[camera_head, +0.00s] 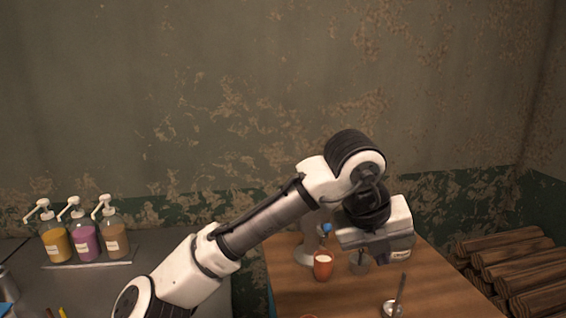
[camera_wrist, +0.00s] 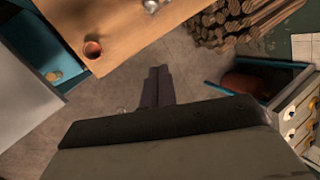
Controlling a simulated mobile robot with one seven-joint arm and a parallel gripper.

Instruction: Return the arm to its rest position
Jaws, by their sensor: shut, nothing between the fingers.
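My gripper (camera_wrist: 157,72) points down over bare floor in the wrist view, beside the edge of the wooden table. Its two dark fingers are together with nothing between them. In the head view my white gripper body (camera_head: 385,238) hangs in front of the far part of the wooden table (camera_head: 285,288), and the arm reaches up to it from the lower left. The fingers are hard to make out there.
Pump bottles (camera_head: 85,241) stand on the left counter. Logs (camera_head: 515,268) are stacked at right.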

